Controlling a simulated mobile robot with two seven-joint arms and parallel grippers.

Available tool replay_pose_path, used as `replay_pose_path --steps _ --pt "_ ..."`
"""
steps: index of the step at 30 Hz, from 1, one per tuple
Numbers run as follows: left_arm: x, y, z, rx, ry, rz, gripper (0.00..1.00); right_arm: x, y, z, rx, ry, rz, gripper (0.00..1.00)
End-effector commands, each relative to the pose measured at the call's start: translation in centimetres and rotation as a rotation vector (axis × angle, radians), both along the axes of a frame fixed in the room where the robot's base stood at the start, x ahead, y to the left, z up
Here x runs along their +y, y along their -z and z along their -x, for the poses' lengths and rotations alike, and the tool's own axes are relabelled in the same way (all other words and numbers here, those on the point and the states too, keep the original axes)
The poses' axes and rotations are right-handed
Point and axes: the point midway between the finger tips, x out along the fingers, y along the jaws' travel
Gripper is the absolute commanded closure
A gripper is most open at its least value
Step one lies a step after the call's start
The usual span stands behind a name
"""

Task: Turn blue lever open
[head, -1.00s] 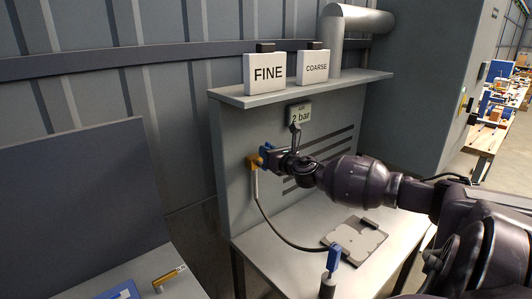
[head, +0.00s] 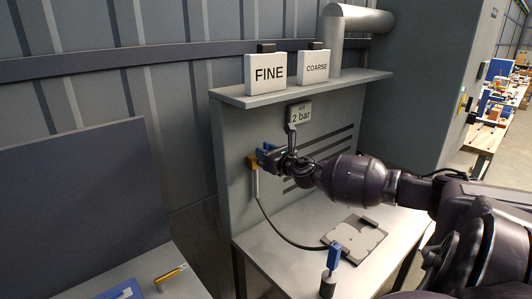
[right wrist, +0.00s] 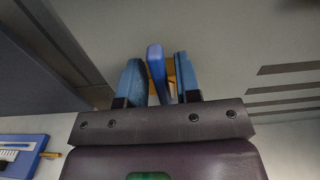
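A brass-coloured valve (head: 253,163) with a hose below it is on the grey back panel. Its blue lever (right wrist: 156,72) stands between the two blue fingers of my right gripper (right wrist: 158,82) in the right wrist view. The fingers are apart, with a visible gap between the lever and the right finger. The lever looks close to the left finger; I cannot tell whether they touch. In the head view my right gripper (head: 264,153) is at the valve, and its blue fingers and the lever are hard to tell apart. My left gripper is not seen.
A gauge sign reading 2 bar (head: 300,115) is above the valve. The FINE box (head: 265,73) and COARSE box (head: 313,67) stand on the shelf (head: 340,85). A grey plate (head: 355,238) and a blue-topped tool (head: 333,260) are on the bench below.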

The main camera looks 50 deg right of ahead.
Motion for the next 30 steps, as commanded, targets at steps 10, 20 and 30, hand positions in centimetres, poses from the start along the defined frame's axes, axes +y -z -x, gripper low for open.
replay_pose_path --steps 10,20,30 --pt "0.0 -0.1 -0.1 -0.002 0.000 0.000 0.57 0.0 -0.1 0.0 -0.001 0.000 -0.003 0.62" --pt "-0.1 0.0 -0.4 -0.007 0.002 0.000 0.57 0.3 0.1 2.6 0.002 -0.001 -0.003 0.62" --pt "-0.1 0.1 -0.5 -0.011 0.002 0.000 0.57 0.7 0.1 6.4 0.002 0.001 -0.003 0.62"
